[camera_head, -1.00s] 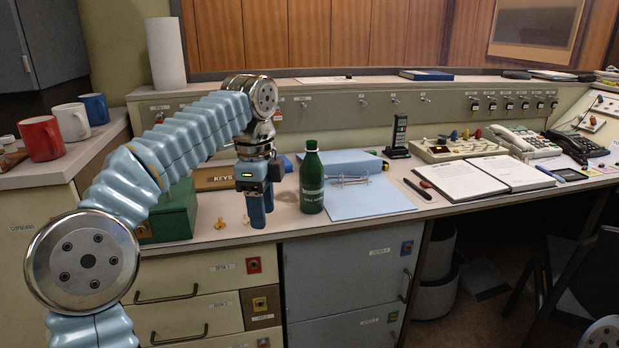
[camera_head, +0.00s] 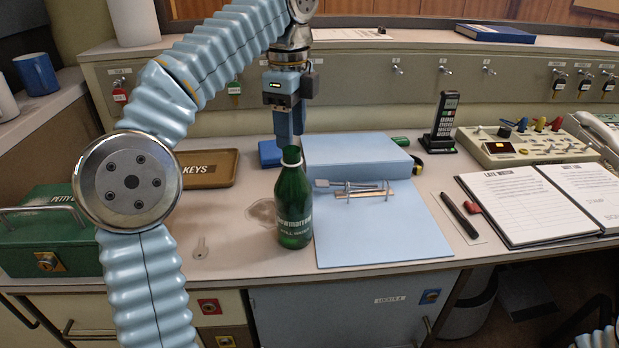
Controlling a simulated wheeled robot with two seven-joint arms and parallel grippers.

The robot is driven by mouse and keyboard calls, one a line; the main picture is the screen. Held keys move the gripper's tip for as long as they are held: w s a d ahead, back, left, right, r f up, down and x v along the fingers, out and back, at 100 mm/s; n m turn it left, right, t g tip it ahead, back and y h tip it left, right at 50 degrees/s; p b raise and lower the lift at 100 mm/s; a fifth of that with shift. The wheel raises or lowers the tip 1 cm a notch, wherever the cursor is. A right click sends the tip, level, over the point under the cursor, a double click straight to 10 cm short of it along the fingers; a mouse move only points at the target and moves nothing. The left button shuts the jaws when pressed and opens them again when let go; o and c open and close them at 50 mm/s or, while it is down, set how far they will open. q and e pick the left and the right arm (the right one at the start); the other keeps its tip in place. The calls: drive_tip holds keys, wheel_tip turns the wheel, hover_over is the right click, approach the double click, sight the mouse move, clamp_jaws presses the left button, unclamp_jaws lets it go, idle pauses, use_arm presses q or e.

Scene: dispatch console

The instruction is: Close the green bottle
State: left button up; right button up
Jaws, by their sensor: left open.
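The green bottle (camera_head: 294,212) stands upright on the desk with a white label. Its neck top looks dull green, and I cannot tell whether a cap or stopper is on it. My left gripper (camera_head: 289,137) points down just above the bottle's neck in the picture, its fingertips close to the mouth. It is open, and I see nothing clearly held between its fingers. I cannot tell whether it touches the bottle or is behind it. No loose cap shows clearly. My right gripper is out of view.
A keys tray (camera_head: 208,170), cordless phone (camera_head: 441,125) and open logbook (camera_head: 530,205) are around. A pale patch (camera_head: 262,212) lies beside the bottle.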

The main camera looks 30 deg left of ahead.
use_arm(q)
drive_tip(key=shift+w, duration=0.2)
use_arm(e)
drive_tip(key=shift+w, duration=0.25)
use_arm(q)
wheel_tip(320, 180, down, 8)
drive_tip(key=b, duration=0.3)
drive_tip(key=shift+r, duration=0.2)
drive_tip(key=shift+f, duration=0.45)
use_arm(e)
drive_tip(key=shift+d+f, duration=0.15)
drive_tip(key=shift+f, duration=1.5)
use_arm(q)
drive_tip(key=shift+s+f+b, duration=0.2)
drive_tip(key=shift+f+b, duration=0.8)
drive_tip(key=shift+f, duration=1.65)
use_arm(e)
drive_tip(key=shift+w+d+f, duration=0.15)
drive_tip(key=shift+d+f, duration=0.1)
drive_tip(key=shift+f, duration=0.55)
